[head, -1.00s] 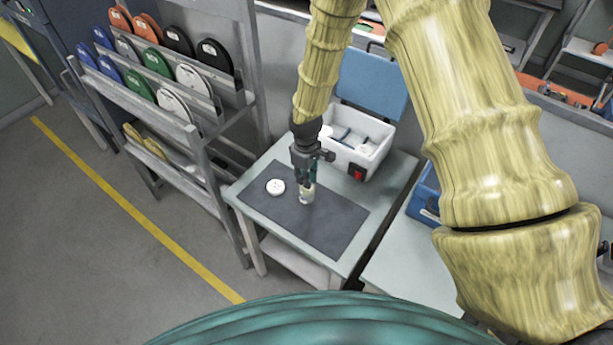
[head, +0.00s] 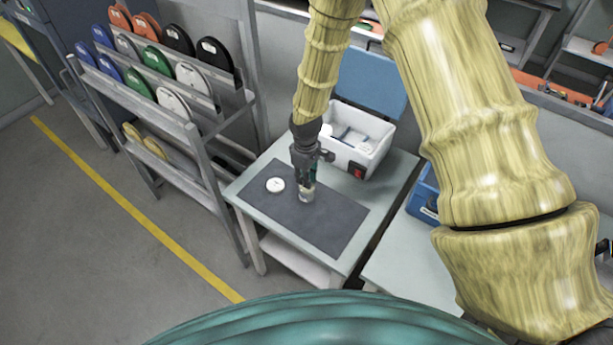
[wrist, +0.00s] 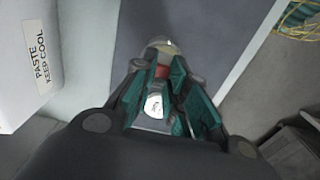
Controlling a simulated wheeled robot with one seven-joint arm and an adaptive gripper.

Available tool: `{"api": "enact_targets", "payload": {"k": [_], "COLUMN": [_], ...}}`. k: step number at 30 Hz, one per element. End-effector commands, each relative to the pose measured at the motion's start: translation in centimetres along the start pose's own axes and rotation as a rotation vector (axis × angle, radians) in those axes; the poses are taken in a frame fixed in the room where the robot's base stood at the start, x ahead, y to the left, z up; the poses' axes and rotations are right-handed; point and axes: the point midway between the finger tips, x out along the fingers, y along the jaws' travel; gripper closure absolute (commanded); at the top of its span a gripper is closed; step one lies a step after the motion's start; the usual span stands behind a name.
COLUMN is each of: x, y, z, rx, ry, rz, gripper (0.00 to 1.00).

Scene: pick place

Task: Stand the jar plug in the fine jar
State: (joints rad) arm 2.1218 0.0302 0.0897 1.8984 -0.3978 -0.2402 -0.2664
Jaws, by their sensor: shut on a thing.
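My gripper (head: 309,181) points down over the dark mat and is shut on the jar plug, which its fingers mostly hide. In the wrist view a reddish bit of the plug (wrist: 160,72) shows between the teal fingertips. The fine jar (head: 306,196) is small, clear and greyish, and stands on the mat directly under the fingertips. Its rounded glass also shows in the wrist view (wrist: 162,46), just beyond the fingers. I cannot tell whether the plug is inside the jar's mouth or just above it.
A round white disc (head: 275,185) lies on the mat (head: 330,222), left of the jar. An open white cool box (head: 352,160) with a blue lid stands behind, right of my gripper. A shelf rack (head: 195,135) stands left. The mat's front right is clear.

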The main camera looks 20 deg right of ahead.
Motion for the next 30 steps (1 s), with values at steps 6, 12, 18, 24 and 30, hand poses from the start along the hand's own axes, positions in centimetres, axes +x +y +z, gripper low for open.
{"api": "enact_targets", "payload": {"k": [6,12,18,24,30], "x": [0.7,1.2,1.6,1.7,1.8], "y": [-0.3,-0.4,-0.5,-0.6,-0.6], "z": [0.3,0.4,0.5,0.5,0.5], "rx": [-0.001,-0.001,-0.001,-0.001,-0.001], "ry": [-0.006,-0.008,-0.008,-0.009,-0.009], "rz": [-0.005,-0.007,-0.008,-0.008,-0.009], "gripper": [0.93,0.93,0.92,0.92,0.77]}}
